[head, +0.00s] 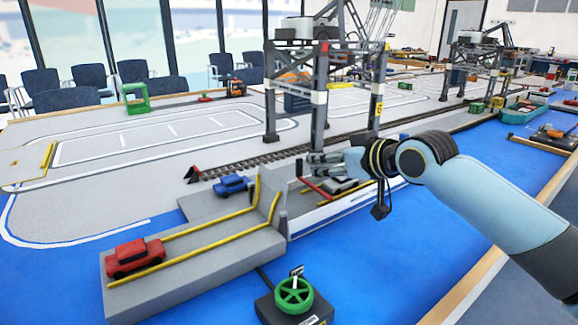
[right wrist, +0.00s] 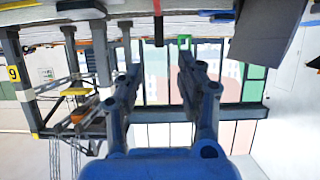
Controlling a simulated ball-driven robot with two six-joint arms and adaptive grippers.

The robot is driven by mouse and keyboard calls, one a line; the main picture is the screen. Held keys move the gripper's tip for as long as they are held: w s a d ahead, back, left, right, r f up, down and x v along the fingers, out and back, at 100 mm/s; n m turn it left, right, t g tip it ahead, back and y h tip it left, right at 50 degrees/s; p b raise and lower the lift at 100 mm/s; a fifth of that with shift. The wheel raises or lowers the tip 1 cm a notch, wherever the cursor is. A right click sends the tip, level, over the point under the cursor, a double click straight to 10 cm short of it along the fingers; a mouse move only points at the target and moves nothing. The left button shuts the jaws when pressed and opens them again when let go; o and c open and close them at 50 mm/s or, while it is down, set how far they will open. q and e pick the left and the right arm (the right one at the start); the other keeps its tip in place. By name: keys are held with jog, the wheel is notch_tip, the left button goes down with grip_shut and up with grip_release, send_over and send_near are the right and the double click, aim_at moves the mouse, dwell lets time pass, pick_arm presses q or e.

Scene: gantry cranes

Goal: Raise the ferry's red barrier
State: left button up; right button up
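The ferry (head: 345,210) is a grey and white vessel at the ramp, with a silver car (head: 343,185) on its deck. Its red barrier (head: 316,189) is a thin bar lying low across the deck's near end, beside a dark post. My right gripper (head: 318,165) is just above and behind the bar in the head view; whether it touches cannot be told. In the right wrist view its two fingers (right wrist: 160,75) are apart with nothing between them. My left gripper is not in view.
A grey ramp (head: 200,262) with yellow rails carries a red car (head: 134,258); a blue car (head: 233,185) stands behind. A green handwheel (head: 294,294) is at the front. Gantry crane legs (head: 318,105) rise behind my gripper. Blue water surface is open at right front.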

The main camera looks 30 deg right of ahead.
aim_at(301, 160)
jog(key=shift+w, duration=0.8)
jog(key=b+x, duration=0.1)
jog(key=x, duration=0.2)
jog(key=shift+w+f, duration=0.1)
jog(key=shift+w, duration=0.05)
jog(key=b+x, duration=0.1)
jog(key=x, duration=0.3)
jog(key=shift+w+a+f, duration=0.1)
jog(key=shift+w, duration=0.05)
jog(key=shift+w+f, duration=0.1)
jog(key=shift+w, duration=0.55)
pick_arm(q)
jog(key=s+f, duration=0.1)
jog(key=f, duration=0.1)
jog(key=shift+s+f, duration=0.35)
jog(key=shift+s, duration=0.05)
pick_arm(e)
grip_shut()
